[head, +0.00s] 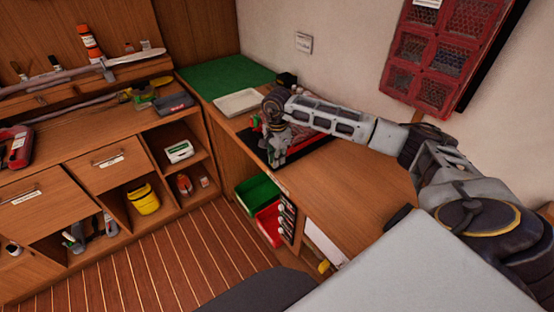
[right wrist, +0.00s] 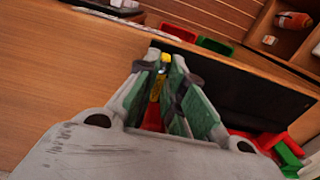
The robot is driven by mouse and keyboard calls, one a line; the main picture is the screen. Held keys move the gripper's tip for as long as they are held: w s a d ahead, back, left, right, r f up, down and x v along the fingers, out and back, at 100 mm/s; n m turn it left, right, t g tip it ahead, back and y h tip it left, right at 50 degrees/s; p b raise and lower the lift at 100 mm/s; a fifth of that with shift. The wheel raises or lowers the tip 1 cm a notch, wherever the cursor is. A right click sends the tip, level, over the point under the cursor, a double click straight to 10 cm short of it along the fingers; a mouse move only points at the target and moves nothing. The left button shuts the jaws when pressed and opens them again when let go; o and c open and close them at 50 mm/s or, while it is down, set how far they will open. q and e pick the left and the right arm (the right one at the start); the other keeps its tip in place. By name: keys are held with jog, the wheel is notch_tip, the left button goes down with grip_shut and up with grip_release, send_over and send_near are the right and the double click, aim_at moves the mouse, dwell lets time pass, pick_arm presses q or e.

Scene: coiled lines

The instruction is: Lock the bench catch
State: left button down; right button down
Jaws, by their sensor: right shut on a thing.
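My right gripper (head: 276,160) reaches down at the left edge of the wooden bench (head: 345,190). In the right wrist view its fingers (right wrist: 168,62) are closed around a narrow yellow piece (right wrist: 157,88), which seems to be the handle of the bench catch. Something red shows lower between the fingers. The rest of the catch is hidden by the gripper, so I cannot tell its position. My left gripper is in neither view.
A dark mat with red on it lies behind the gripper. A white tray (head: 239,103) and green mat (head: 215,78) lie farther back. Green (head: 257,193) and red (head: 269,222) bins sit below the bench edge. The bench's near part is clear.

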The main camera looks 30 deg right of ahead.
jog(key=c, duration=1.7)
grip_release()
jog(key=shift+o, duration=0.9)
jog(key=shift+r, duration=0.75)
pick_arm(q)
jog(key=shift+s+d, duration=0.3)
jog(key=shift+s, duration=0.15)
pick_arm(e)
notch_tip(320, 180, up, 11)
jog(key=shift+f, duration=0.2)
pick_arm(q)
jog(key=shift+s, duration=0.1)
pick_arm(e)
jog(key=shift+f, duration=0.1)
